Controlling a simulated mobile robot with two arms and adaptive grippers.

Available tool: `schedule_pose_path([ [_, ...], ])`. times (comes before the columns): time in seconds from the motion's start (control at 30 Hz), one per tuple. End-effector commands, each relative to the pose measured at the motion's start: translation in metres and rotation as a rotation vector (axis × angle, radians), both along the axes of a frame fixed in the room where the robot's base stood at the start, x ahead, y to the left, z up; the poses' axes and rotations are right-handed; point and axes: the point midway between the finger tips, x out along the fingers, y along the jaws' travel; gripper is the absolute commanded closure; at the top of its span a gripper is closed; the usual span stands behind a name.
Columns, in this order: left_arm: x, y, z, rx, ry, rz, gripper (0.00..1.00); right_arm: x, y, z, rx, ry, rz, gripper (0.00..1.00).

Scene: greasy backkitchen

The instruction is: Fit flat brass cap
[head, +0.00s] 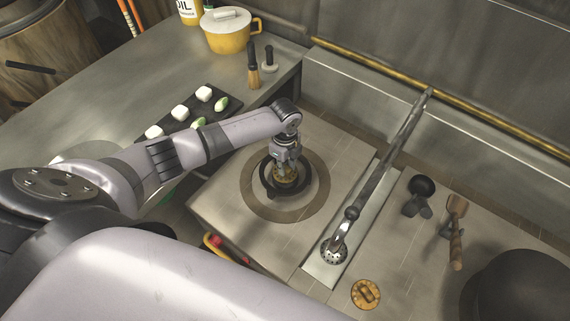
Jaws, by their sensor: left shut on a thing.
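My left gripper (286,167) points down over the round burner (304,203) in the stove top. It is shut on a round brass cap (285,178), which shows just below the fingers within the dark ring of the burner. I cannot tell whether the cap touches the burner or is held just above it. The fingers hide part of the cap. Another brass disc (367,294) with a raised grip lies on the counter at the lower right. My right gripper is not in view.
A metal faucet (378,180) slants over a narrow plate right of the burner. A yellow pot (229,34) and black tray (180,117) are on the left counter.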

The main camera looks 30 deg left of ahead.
Motion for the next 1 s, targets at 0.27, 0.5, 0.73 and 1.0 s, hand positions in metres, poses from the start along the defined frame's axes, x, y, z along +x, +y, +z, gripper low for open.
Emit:
schedule_pose_path([
  [0.27,0.000,0.000,-0.006,0.000,0.000,0.000,1.00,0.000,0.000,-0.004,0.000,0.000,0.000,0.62],
  [0.5,0.000,0.000,-0.011,0.000,0.001,0.000,1.00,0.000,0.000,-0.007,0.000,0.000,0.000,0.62],
  [0.73,0.000,0.000,-0.016,0.000,0.001,0.000,1.00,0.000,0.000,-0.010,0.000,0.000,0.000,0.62],
  [1.0,0.000,0.000,-0.021,0.000,0.000,0.000,1.00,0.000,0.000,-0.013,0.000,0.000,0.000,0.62],
])
